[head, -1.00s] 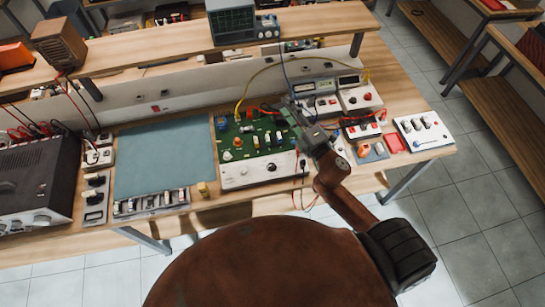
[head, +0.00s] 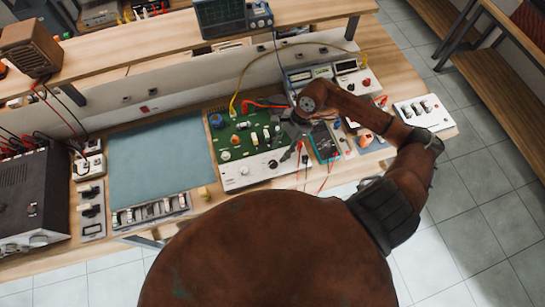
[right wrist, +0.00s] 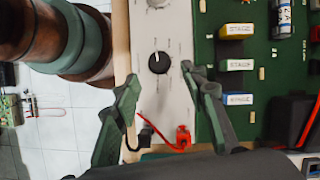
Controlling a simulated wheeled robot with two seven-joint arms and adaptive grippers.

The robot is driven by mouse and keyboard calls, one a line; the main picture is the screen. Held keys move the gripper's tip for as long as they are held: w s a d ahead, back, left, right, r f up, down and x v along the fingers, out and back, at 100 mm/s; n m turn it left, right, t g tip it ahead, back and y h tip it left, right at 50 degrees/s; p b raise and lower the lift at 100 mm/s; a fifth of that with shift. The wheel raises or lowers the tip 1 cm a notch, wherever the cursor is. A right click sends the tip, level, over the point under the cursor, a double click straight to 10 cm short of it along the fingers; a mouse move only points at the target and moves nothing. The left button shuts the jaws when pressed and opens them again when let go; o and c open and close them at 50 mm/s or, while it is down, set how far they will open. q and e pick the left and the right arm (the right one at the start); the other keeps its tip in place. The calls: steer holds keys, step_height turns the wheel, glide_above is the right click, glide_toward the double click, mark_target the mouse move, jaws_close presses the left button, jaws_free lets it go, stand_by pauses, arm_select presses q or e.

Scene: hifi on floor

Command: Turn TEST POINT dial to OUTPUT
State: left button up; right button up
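The TEST POINT dial is taken to be the black round knob (right wrist: 159,62) with a white pointer line on the white front panel (right wrist: 150,25) of the green circuit board; its lettering is too small to read. In the head view the dark knob (head: 273,163) sits on the panel (head: 245,174). My right gripper (right wrist: 159,74) is open, with one green-grey finger on each side of the knob in the wrist view. Both fingers look apart from it; their height above it is unclear. In the head view the right gripper (head: 293,150) is over the panel's right part. My left gripper is out of view.
The green board (head: 240,135) carries tall parts and a yellow cable. A dark handheld device (head: 323,142) lies to the right. A blue-grey mat (head: 160,160) is clear.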

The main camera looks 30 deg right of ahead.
mark_target(273, 162)
steer(key=x, duration=0.6)
steer(key=shift+s+a+f+p, duration=0.1)
steer(key=shift+a+f+p, duration=0.1)
steer(key=shift+f+p, duration=0.15)
steer(key=shift+c, duration=0.3)
jaws_close()
